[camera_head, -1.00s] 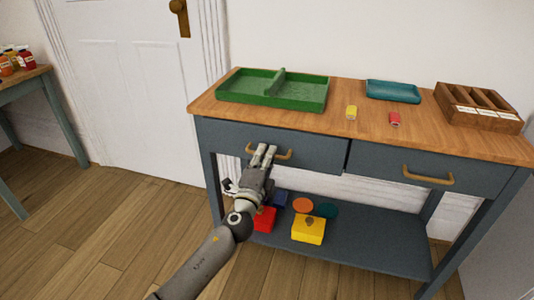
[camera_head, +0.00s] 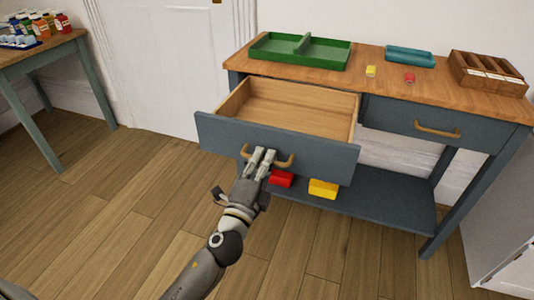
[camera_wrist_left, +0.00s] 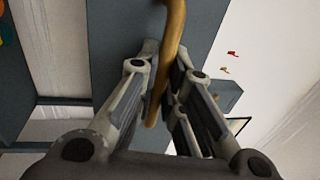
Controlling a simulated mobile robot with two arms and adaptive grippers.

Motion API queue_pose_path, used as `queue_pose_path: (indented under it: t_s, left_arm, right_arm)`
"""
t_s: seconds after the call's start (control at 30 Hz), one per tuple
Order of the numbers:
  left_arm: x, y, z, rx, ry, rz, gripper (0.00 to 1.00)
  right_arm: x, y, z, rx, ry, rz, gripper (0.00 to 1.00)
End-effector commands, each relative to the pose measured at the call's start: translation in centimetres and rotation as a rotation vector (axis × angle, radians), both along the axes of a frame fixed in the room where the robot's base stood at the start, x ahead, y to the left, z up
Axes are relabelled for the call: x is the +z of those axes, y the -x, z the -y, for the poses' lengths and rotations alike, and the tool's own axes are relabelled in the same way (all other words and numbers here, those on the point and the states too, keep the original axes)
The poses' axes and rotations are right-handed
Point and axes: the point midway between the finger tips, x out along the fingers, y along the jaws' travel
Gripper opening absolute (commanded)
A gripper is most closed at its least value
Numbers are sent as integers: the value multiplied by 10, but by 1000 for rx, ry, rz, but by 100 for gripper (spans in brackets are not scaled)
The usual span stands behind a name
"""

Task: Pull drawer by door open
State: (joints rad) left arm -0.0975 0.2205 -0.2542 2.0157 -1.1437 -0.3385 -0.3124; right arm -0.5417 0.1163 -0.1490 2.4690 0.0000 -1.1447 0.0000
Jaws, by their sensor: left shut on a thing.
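The drawer by the door (camera_head: 280,140) is the left one of the grey-blue console table. It stands well open, and its empty wooden inside (camera_head: 290,105) shows. My left gripper (camera_head: 262,158) is at the brass handle (camera_head: 285,161) on the drawer's front. In the left wrist view the handle (camera_wrist_left: 174,50) runs between the two fingers of the gripper (camera_wrist_left: 160,90), which is shut on it. The white door (camera_head: 150,60) is behind, to the left. My right gripper is not in view.
The right drawer (camera_head: 430,122) is closed. On the tabletop (camera_head: 320,78) are a green tray (camera_head: 300,62), a teal tray (camera_head: 410,56), a wooden organizer (camera_head: 490,85) and small yellow and red items. Red and yellow blocks (camera_head: 323,189) lie on the lower shelf. A side table (camera_head: 45,50) stands at left.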

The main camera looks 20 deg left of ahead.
Motion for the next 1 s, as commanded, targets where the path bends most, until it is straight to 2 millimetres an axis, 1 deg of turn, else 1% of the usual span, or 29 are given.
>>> queue_pose_path:
  t_s: [0.2,0.5,0.53,0.7,1.0]
  left_arm:
    - [0,6,1,-1,0,-1,0]
    - [-2,7,1,-2,0,-4,0]
    - [-2,7,1,-2,0,-4,11]
    - [-2,6,1,-2,0,-3,32]
    - [0,6,0,-1,0,0,32]
  right_arm:
    - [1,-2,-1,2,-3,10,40]
    - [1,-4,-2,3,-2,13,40]
    - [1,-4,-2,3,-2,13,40]
    - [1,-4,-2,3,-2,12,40]
    - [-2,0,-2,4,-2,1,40]
